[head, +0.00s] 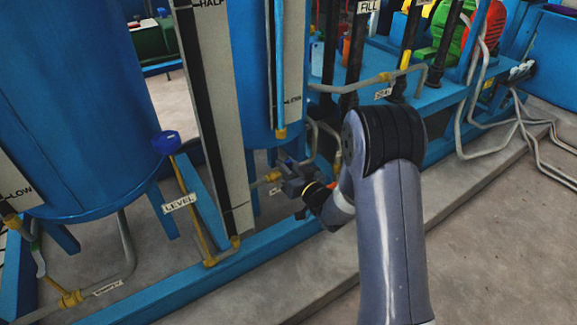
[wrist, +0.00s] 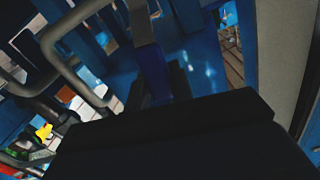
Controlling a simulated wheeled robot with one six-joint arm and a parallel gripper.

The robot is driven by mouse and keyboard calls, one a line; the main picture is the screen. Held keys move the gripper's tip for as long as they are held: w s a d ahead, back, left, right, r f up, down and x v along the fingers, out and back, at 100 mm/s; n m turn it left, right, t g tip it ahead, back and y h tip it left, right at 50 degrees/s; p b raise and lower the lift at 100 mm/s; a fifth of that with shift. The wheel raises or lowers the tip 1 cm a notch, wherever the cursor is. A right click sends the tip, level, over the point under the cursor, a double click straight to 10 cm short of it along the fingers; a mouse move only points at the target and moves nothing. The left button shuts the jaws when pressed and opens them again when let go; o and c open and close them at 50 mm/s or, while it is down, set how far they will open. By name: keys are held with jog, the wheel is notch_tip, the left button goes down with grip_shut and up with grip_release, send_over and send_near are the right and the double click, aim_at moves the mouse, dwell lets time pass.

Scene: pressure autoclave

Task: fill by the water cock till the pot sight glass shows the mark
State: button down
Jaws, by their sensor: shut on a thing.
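My gripper (head: 290,178) is low in front of the middle blue vessel (head: 247,75), beside a yellow fitting (head: 271,176) on a thin pipe. It is shut on a blue handle (wrist: 153,75), seen between the dark fingers in the wrist view. I cannot read the tag behind the gripper, so I cannot tell for sure that this is the water cock. A narrow sight glass (head: 280,65) with a light blue column stands on that vessel, with a small mark label (head: 293,99) low beside it. A taller gauge board (head: 215,110) marked HALF stands left of it.
A large blue tank (head: 75,110) fills the far left. A pipe with a yellow cock (head: 384,77) runs right of the vessel, below a FILL tag (head: 368,6). Concrete floor (head: 480,240) is clear at right.

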jog(key=shift+s+a+f+n+b, duration=0.2)
jog(key=shift+a+n+b, duration=0.25)
jog(key=shift+b, duration=0.45)
jog(key=shift+s+a+r+n+b, duration=0.25)
jog(key=shift+n+b, duration=0.2)
jog(key=shift+n, duration=0.1)
jog(key=c, duration=1.2)
grip_release()
jog(key=shift+c, duration=0.2)
jog(key=shift+s, duration=0.1)
jog(key=p+v, duration=0.1)
jog(key=v, duration=0.9)
jog(key=shift+s+d+p, duration=0.25)
jog(key=shift+d+p, duration=0.05)
jog(key=shift+p, duration=0.1)
